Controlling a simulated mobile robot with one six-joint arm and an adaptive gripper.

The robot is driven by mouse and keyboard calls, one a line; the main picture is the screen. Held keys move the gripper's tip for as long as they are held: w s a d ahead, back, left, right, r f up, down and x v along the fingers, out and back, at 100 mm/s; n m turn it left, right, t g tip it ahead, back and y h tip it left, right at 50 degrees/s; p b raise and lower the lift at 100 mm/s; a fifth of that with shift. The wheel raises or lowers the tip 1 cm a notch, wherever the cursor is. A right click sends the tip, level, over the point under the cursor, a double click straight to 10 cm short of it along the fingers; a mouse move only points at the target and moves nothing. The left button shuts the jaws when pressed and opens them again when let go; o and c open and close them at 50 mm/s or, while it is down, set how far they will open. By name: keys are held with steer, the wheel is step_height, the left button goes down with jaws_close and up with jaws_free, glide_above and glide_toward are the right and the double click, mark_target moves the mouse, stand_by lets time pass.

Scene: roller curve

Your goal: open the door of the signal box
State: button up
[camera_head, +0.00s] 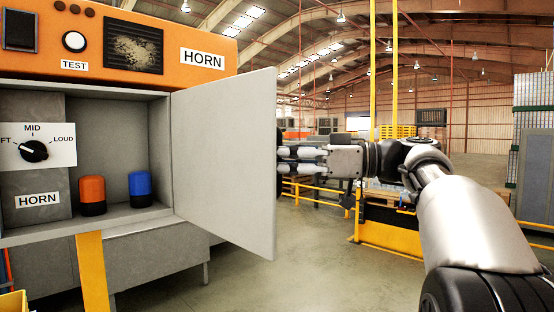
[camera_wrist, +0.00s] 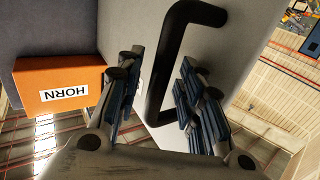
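The signal box (camera_head: 115,228) is at the left in the head view, with its grey door (camera_head: 222,160) swung wide open on its right side. Inside are an orange cylinder (camera_head: 92,195) and a blue cylinder (camera_head: 140,190). The door's outer face (camera_wrist: 222,62) fills the middle of the wrist view and carries a black bar handle (camera_wrist: 185,17). My gripper (camera_wrist: 161,85) has its fingers on either side of the handle bar, with gaps showing, so it looks open around it. In the head view my gripper (camera_head: 291,160) is just right of the door's free edge, fingertips partly hidden.
An orange panel (camera_head: 180,35) with a HORN label tops the box. A dial (camera_head: 34,151) is on the left inside. Yellow rails (camera_head: 385,238) and pallets stand behind my arm. The floor right of the box is clear.

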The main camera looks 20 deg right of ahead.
steer(key=shift+s+d, duration=0.1)
steer(key=v, duration=1.2)
